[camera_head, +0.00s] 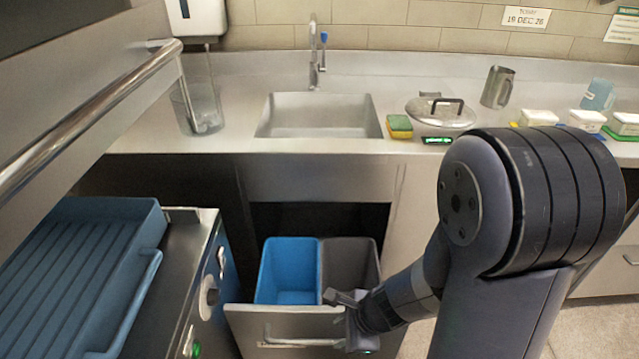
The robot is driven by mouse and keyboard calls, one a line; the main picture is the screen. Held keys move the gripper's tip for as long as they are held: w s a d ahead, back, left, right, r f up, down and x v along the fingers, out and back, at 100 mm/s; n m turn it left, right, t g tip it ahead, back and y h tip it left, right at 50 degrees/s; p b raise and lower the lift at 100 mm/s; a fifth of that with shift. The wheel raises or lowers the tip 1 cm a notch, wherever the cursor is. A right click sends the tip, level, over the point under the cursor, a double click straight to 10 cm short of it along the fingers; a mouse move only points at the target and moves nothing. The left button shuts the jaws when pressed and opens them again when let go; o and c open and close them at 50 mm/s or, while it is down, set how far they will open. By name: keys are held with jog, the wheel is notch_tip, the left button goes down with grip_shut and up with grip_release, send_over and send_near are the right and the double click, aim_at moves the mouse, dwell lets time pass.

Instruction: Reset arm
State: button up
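My arm reaches in from the lower right, with its large dark joint in front of the counter. My gripper (344,318) is low in the middle, at the right end of the handle (292,343) of a pulled-out bin drawer (262,320). One dark finger shows near the drawer's top edge. I cannot tell whether the fingers are open or shut, or whether they touch the drawer.
The drawer holds an empty blue bin (290,270) and a grey bin (349,262). A blue ribbed tray (75,265) stands at left under a metal bar. The counter behind holds a sink (318,116), sponge (399,126), lid (441,109) and metal jug (497,87).

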aim_at(326, 340)
jog(key=b+x, duration=0.3)
jog(key=x, duration=0.4)
jog(key=shift+w+r, duration=0.2)
jog(key=shift+s, duration=0.1)
